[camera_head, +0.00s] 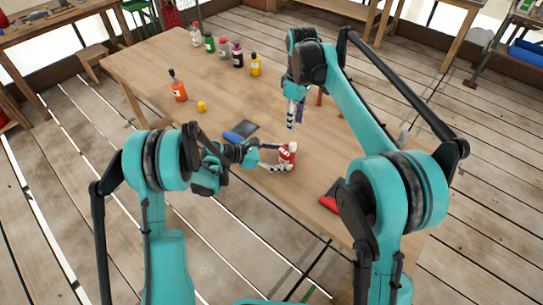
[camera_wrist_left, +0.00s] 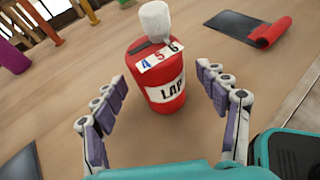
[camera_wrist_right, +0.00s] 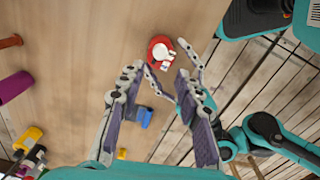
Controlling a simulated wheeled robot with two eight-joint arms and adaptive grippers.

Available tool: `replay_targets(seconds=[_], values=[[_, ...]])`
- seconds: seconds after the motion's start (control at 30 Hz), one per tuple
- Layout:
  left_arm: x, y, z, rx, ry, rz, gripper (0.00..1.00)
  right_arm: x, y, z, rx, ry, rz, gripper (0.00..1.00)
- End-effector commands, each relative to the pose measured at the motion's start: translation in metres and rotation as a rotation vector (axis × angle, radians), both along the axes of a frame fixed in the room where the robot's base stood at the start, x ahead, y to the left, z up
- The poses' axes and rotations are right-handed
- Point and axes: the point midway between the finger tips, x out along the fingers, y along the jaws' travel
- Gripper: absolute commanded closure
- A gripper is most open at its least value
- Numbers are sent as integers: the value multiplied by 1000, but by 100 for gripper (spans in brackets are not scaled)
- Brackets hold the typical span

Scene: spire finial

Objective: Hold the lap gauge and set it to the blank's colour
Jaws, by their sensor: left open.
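The lap gauge (camera_head: 288,156) is a red can with a white "LAP" label and a white knob on top, upright near the table's front edge. In the left wrist view the gauge (camera_wrist_left: 165,85) shows a strip numbered 4, 5, 6. My left gripper (camera_head: 268,157) is open, its fingers on either side of the gauge, with gaps visible. My right gripper (camera_head: 292,122) points down above the table, behind the gauge; its fingers (camera_wrist_right: 160,75) look apart and empty. I cannot tell which object is the blank.
A dark mat with a blue roll (camera_head: 234,137) lies left of the gauge, and another with a red roll (camera_head: 329,204) lies right. An orange bottle (camera_head: 178,88), a small yellow piece (camera_head: 202,106) and several coloured bottles (camera_head: 237,55) stand farther back.

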Motion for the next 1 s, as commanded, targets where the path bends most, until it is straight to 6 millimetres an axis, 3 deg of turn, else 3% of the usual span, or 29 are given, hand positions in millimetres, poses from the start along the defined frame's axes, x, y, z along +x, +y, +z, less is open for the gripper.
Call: replay_targets(seconds=[0.2,0.5,0.57,0.73,0.9,1.0], values=[[7,-18,-8,1,-2,-1,27,0,0,0,0,0,0,66],[8,-21,-9,1,-2,1,27,0,0,0,0,0,0,66],[8,-21,-9,2,-1,1,40,0,0,0,0,0,0,66],[8,-21,-9,2,-1,1,85,0,0,0,0,0,0,66],[8,-20,-9,2,-2,0,85,1,-2,-3,10,2,-4,60],[8,-21,-9,2,-2,0,85,8,-9,-17,66,8,-26,60]])
